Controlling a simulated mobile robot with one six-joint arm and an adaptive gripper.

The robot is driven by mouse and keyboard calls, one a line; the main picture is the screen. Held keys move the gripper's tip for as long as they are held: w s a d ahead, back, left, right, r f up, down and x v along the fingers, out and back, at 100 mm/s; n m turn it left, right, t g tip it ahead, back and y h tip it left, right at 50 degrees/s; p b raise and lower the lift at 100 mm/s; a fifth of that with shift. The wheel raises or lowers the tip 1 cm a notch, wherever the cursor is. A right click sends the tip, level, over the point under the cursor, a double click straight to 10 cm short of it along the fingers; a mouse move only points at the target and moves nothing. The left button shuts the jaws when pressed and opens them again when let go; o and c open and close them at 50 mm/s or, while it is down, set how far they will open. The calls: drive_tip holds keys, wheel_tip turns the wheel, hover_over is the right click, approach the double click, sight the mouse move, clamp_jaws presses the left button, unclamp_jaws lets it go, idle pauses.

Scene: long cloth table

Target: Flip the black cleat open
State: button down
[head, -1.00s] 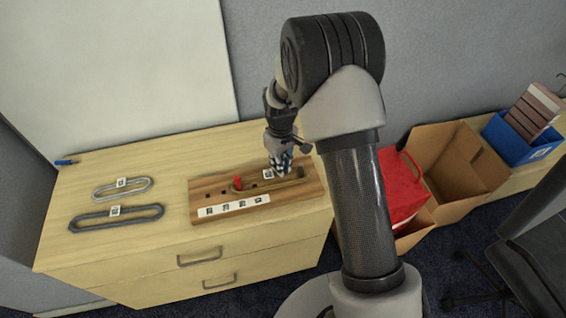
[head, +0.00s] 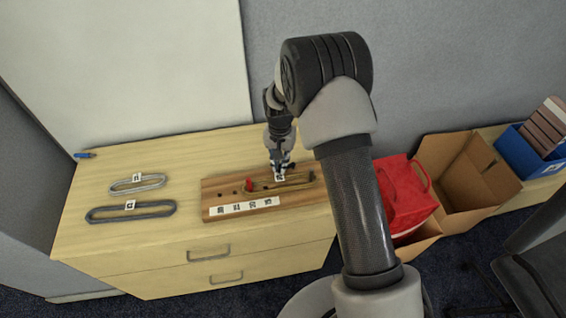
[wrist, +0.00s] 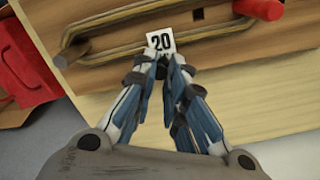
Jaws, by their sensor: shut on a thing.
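A wooden board (head: 208,209) lies on the cabinet top, with a row of dark holes and a red peg (head: 249,184). A bronze loop (head: 303,184) lies over it, round the red peg and a grey peg (wrist: 66,58) in the wrist view. A white tag (head: 279,177) hangs at the loop; in the wrist view it reads 20 (wrist: 160,42). My gripper (head: 281,166) is above the board at this tag. In the wrist view its fingertips (wrist: 163,62) are closed together at the tag's lower edge. I cannot make out a black cleat.
Two tagged loops, one light (head: 138,184) and one dark (head: 130,212), lie left on the cabinet top (head: 100,170). A blue marker (head: 85,155) lies at the back left. A red bag (head: 405,195), cardboard box (head: 462,175) and blue bin (head: 535,150) are right.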

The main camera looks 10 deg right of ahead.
drive_tip(key=shift+w+a+m, duration=0.1)
drive_tip(key=shift+w+m, duration=0.3)
drive_tip(key=shift+m, duration=0.5)
drive_tip(key=shift+w+a+m, duration=0.1)
drive_tip(key=shift+w+m, duration=0.25)
drive_tip(key=shift+m, duration=0.55)
drive_tip(key=c, duration=1.6)
unclamp_jaws()
drive_tip(key=shift+d, duration=0.1)
drive_tip(key=shift+w, duration=0.1)
wheel_tip(320, 180, up, 12)
